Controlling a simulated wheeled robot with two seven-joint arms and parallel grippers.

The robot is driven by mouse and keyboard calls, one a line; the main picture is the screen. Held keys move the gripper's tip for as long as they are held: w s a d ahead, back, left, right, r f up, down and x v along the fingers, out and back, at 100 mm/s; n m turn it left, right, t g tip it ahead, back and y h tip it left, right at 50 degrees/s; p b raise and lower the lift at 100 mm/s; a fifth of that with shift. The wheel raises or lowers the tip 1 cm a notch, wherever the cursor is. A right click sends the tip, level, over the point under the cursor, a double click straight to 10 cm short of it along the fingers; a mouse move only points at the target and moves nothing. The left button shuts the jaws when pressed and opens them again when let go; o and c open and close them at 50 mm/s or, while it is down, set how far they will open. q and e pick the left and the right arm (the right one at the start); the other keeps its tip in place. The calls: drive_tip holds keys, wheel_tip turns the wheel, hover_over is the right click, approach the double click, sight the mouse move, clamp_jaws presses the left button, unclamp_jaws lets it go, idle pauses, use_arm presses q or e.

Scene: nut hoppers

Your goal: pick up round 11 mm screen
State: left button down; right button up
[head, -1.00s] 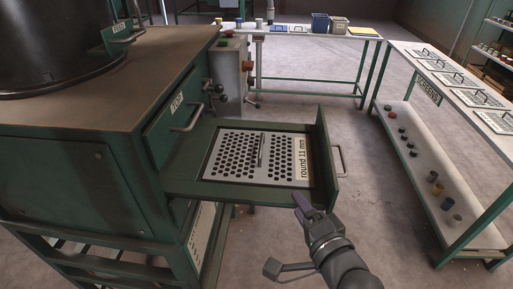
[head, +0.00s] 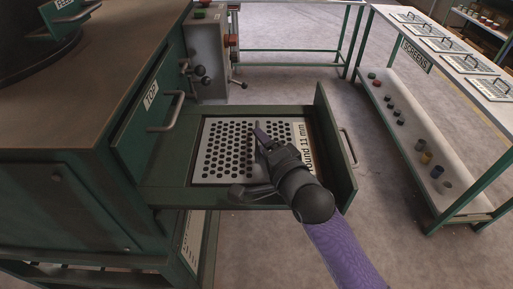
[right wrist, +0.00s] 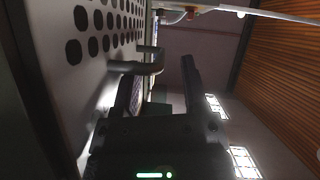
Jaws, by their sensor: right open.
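The round 11 mm screen (head: 225,150) is a pale perforated plate lying flat in the pulled-out green drawer, its label partly covered by my right arm. My right gripper (head: 264,138) is over the middle of the screen, at its handle, and hides most of that handle in the head view. In the right wrist view the screen (right wrist: 75,25) fills the upper left, and its dark bar handle (right wrist: 152,64) stands out in front of my open right gripper (right wrist: 160,82). The handle end lies near the fingertips; I cannot tell if they touch it. My left gripper is not in view.
The drawer's raised green front (head: 332,150) with a grey pull handle stands just right of the screen. The machine body (head: 60,195) is on the left. A grey control box (head: 209,55) stands behind. A rack labelled SCREENS (head: 440,75) holds other screens at right.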

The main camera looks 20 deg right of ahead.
drive_tip(key=x, duration=0.3)
drive_tip(key=shift+f, duration=0.1)
clamp_jaws()
idle(1.2)
